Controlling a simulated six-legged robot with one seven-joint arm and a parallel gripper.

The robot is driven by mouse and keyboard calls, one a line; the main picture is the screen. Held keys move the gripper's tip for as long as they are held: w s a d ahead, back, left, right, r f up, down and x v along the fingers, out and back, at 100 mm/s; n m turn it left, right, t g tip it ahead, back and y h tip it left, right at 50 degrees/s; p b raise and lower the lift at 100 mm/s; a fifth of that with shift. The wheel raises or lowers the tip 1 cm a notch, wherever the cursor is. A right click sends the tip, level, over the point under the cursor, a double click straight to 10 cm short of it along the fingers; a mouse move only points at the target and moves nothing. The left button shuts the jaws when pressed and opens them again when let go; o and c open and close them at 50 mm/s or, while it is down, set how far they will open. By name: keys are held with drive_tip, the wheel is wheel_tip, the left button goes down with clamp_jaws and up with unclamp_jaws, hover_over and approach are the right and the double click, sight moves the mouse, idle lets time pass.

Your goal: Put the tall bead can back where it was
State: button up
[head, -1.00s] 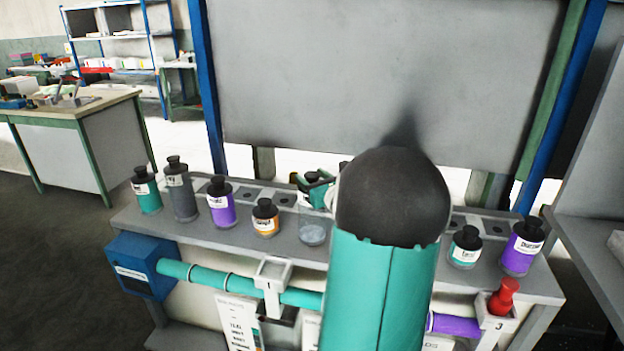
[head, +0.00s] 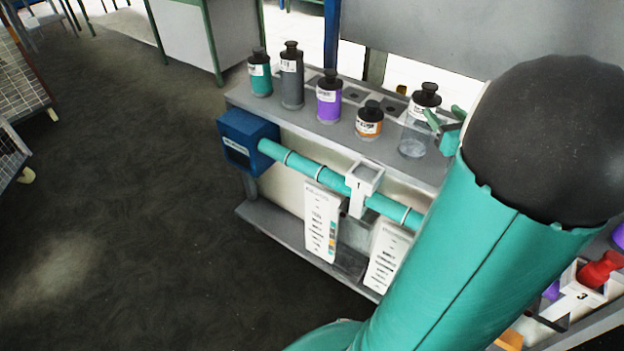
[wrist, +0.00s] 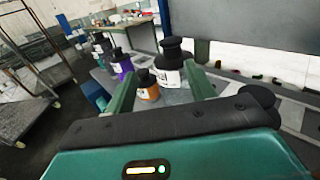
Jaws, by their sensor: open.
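A clear-bodied can (head: 412,140) with a black cap and white label stands upright on the grey bench ledge (head: 300,122). My gripper (head: 446,117) is open beside its upper right side. In the wrist view the black-capped can (wrist: 171,68) shows beyond and between the spread green fingers of my gripper (wrist: 161,80); contact cannot be told. To its left stand a small orange can (head: 369,127), a purple can (head: 328,103), a tall dark grey can (head: 291,82) and a teal can (head: 260,80). I cannot tell which is called the tall bead can.
Square plates with dark holes (head: 357,97) lie behind the row. A teal pipe (head: 310,172) runs along the bench front from a blue box (head: 247,140). A red-topped part (head: 600,268) is at lower right. Open dark floor (head: 120,220) lies left; wire carts (head: 20,75) stand beyond.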

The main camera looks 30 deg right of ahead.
drive_tip(key=w+a+n+g+y, duration=0.1)
drive_tip(key=w+a+n+y, duration=0.25)
drive_tip(key=a, duration=0.25)
drive_tip(key=w+a+r+n+y, duration=0.1)
drive_tip(key=w+a+n+y, duration=0.1)
drive_tip(key=a+n, duration=0.3)
drive_tip(key=w+a+n+g+y, duration=0.1)
drive_tip(key=w+a+n+y, duration=0.15)
drive_tip(key=a, duration=0.45)
drive_tip(key=s+a+f+n+g+y, duration=0.2)
drive_tip(key=a+n+g+y, duration=0.3)
drive_tip(key=a+n, duration=0.9)
drive_tip(key=s+a+n+g+h, duration=0.4)
drive_tip(key=s+a+n+h, duration=0.3)
drive_tip(key=s+a+n, duration=0.3)
drive_tip(key=a+n, duration=0.1)
drive_tip(key=n, duration=0.3)
drive_tip(key=shift+r, duration=0.25)
